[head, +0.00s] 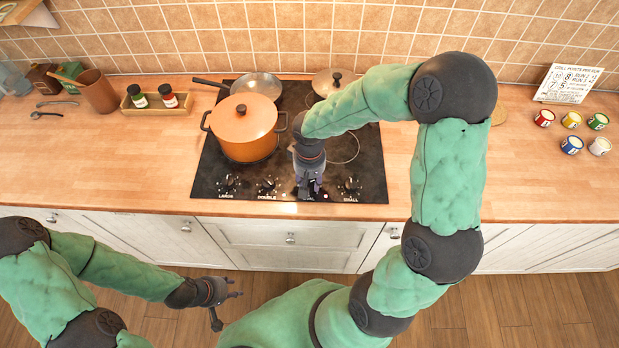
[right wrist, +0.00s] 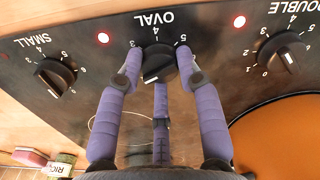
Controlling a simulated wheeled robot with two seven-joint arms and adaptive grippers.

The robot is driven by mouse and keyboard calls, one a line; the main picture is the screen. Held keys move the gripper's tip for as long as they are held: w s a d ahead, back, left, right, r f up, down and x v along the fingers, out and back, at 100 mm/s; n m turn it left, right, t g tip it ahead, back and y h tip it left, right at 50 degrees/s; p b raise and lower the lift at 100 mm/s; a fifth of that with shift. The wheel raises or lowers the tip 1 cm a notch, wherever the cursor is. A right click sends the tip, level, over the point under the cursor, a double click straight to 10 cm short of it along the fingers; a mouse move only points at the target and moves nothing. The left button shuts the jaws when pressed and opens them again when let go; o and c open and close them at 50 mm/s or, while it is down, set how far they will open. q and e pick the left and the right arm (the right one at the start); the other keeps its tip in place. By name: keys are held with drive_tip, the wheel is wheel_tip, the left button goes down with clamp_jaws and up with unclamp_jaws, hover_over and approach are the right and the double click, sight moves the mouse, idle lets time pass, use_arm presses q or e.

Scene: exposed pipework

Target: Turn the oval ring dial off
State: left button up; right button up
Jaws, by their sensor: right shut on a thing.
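The oval ring dial (right wrist: 158,62) is a black knob under the word OVAL in the right wrist view. The numbers 3, 4 and 5 show along its upper side, and its white mark faces the lower left of the picture. My right gripper (right wrist: 157,70) is shut on this dial, with purple fingers at its left and right sides and a third finger below. In the head view my right gripper (head: 309,192) is at the cooktop's front edge and hides the dial. My left gripper (head: 226,296) is open and empty, low in front of the cabinets.
The small dial (right wrist: 54,75) and double dial (right wrist: 283,54) flank the oval one, with red lights between. An orange pot (head: 243,128), a pan (head: 256,87) and a lidded pot (head: 333,82) stand on the black cooktop (head: 215,165). Small paint cans (head: 572,145) stand far right.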

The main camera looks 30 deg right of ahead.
sight(309, 182)
drive_tip(key=n+p, duration=0.2)
drive_tip(key=n, duration=0.4)
drive_tip(key=shift+r+p, duration=0.15)
drive_tip(key=shift+p, duration=0.2)
drive_tip(key=n+p, duration=0.1)
drive_tip(key=n, duration=0.2)
drive_tip(key=shift+n+p, duration=1.1)
drive_tip(key=shift+n, duration=0.8)
drive_tip(key=o, duration=1.1)
drive_tip(key=shift+o, duration=0.2)
wheel_tip(309, 182, up, 12)
